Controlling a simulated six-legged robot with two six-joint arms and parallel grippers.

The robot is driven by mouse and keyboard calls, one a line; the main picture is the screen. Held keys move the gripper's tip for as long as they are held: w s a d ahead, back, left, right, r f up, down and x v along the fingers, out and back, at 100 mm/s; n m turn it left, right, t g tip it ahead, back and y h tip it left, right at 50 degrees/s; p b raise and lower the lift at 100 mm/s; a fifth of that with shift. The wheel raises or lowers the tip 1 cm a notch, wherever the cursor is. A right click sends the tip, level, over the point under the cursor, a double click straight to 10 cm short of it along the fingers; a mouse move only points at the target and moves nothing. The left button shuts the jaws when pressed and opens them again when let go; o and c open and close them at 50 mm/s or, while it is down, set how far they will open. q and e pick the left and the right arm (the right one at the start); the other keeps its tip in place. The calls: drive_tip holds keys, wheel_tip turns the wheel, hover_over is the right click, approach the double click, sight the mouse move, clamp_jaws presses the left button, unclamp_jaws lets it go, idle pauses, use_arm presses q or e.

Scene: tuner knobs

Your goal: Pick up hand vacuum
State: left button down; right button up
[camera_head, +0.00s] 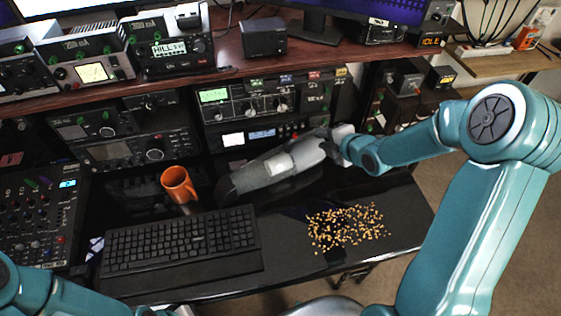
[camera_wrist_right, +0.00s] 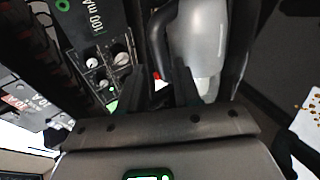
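The hand vacuum (camera_head: 283,164) lies on the black desk, grey and white with a dark nozzle towards the lower left. My right gripper (camera_head: 341,139) is at its upper right end, by the handle. In the right wrist view, the vacuum's pale body (camera_wrist_right: 200,45) and curved black handle (camera_wrist_right: 160,38) are just beyond my right gripper (camera_wrist_right: 155,88). Its dark fingers stand apart on either side of the handle's near end. Whether they touch it cannot be told. My left gripper is not in the frames; only part of the left arm shows at the lower left.
Scattered yellow crumbs (camera_head: 345,227) lie right of a black keyboard (camera_head: 180,242). An orange mug (camera_head: 178,185) stands left of the vacuum. Radio gear (camera_head: 262,108) stands close behind the vacuum. A shelf (camera_head: 225,57) with more devices is above. Bare desk lies between vacuum and crumbs.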

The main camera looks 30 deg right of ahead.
sight(309, 133)
drive_tip(key=shift+x, duration=1.05)
drive_tip(key=p+x, duration=0.2)
drive_tip(key=x, duration=0.3)
drive_tip(key=shift+w+a+r, duration=0.1)
drive_tip(key=shift+r, duration=0.05)
drive_tip(key=shift+w+f, duration=0.2)
drive_tip(key=shift+r, duration=0.1)
drive_tip(key=shift+c, duration=0.8)
clamp_jaws()
drive_tip(key=shift+r, duration=0.1)
